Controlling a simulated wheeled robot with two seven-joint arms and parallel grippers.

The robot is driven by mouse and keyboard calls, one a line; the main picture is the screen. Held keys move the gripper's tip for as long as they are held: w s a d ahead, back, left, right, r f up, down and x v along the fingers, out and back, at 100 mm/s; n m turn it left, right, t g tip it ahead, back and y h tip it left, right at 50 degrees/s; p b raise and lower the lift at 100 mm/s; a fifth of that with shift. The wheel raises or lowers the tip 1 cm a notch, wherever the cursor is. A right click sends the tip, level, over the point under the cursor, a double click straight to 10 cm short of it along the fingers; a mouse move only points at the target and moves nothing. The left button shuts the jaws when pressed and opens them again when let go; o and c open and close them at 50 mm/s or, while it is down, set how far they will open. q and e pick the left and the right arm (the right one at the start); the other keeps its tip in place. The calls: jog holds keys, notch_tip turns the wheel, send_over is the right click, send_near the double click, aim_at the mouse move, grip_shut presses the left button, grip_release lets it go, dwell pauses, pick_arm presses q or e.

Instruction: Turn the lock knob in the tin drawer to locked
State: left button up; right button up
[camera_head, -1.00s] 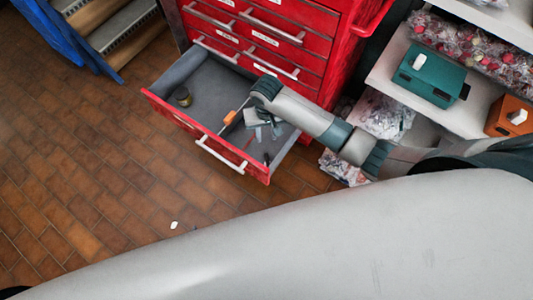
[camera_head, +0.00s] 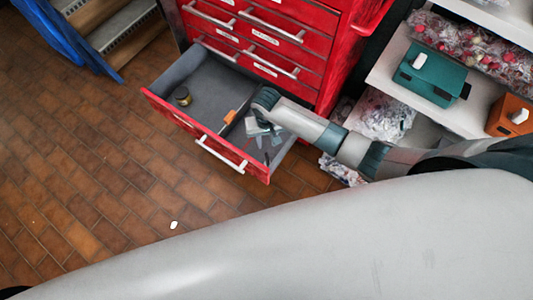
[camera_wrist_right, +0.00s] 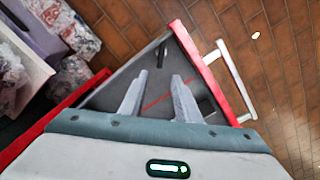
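The red cabinet's open drawer (camera_head: 152,97) has a grey inside. A small dark round tin (camera_head: 182,95) with a gold-brown side stands in its left part. My right gripper (camera_head: 262,132) is over the right part of the drawer. In the right wrist view its two fingers (camera_wrist_right: 158,98) are apart with nothing held between them. A thin red line shows on the drawer floor between them. A small black piece (camera_wrist_right: 160,55) lies beyond the fingertips, near the drawer corner. I cannot make out a lock knob. My left gripper is not in view.
An orange piece (camera_head: 230,117) lies in the drawer beside my right gripper. Closed red drawers (camera_head: 270,45) rise behind. A shelf at right holds a teal box (camera_head: 428,75) and an orange box (camera_head: 508,117). The tiled floor (camera_head: 90,170) at left is mostly clear.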

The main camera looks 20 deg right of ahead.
aim_at(266, 155)
notch_tip(266, 155, down, 11)
jog(key=shift+f+b, duration=0.15)
jog(key=shift+b, duration=0.7)
grip_shut()
